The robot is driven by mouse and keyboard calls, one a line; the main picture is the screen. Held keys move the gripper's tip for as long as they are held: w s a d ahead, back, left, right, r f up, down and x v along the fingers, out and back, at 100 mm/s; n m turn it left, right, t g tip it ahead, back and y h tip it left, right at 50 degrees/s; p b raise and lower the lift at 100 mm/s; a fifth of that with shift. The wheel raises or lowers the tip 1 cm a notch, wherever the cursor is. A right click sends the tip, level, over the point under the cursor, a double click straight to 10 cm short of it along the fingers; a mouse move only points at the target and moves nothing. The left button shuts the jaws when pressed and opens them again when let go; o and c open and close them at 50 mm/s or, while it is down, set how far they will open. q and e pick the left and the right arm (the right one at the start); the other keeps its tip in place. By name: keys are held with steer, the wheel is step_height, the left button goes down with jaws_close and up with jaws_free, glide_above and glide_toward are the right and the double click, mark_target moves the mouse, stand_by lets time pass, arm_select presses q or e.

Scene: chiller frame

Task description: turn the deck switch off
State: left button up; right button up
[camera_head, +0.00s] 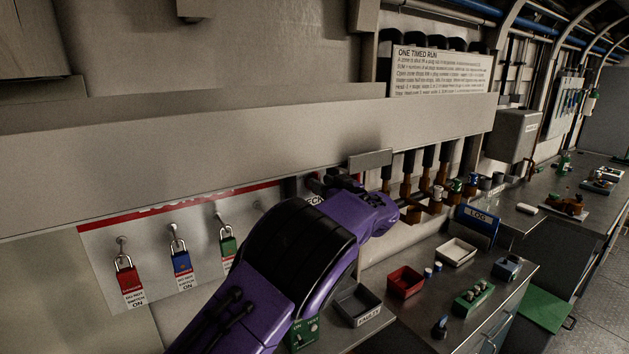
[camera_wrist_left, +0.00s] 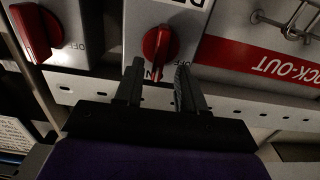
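A red rotary switch (camera_wrist_left: 157,44) sits on a grey box in the left wrist view, which shows the panel upside down. Its handle stands roughly upright in that picture, its lower end beside a partly covered ON mark; an OFF mark is to its right. The label above it is cut off. My left gripper (camera_wrist_left: 160,68) is open, with one dark finger on each side of the handle's lower end; I cannot tell whether either touches it. In the head view my left gripper (camera_head: 318,184) is at the panel, and my purple arm hides the switch. My right gripper is out of view.
A second red switch (camera_wrist_left: 36,32) is close on the left in the wrist view. The lock-out board (camera_head: 100,240) carries several hanging padlocks left of my arm. The bench below holds a red tray (camera_head: 405,281), a white tray (camera_head: 457,251) and a green block (camera_head: 473,297).

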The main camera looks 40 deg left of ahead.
arm_select(q)
steer(key=shift+x, duration=0.9)
steer(key=shift+r, duration=0.1)
steer(key=c, duration=0.4)
steer(key=shift+w, duration=0.1)
jaws_close()
steer(key=shift+d, duration=0.1)
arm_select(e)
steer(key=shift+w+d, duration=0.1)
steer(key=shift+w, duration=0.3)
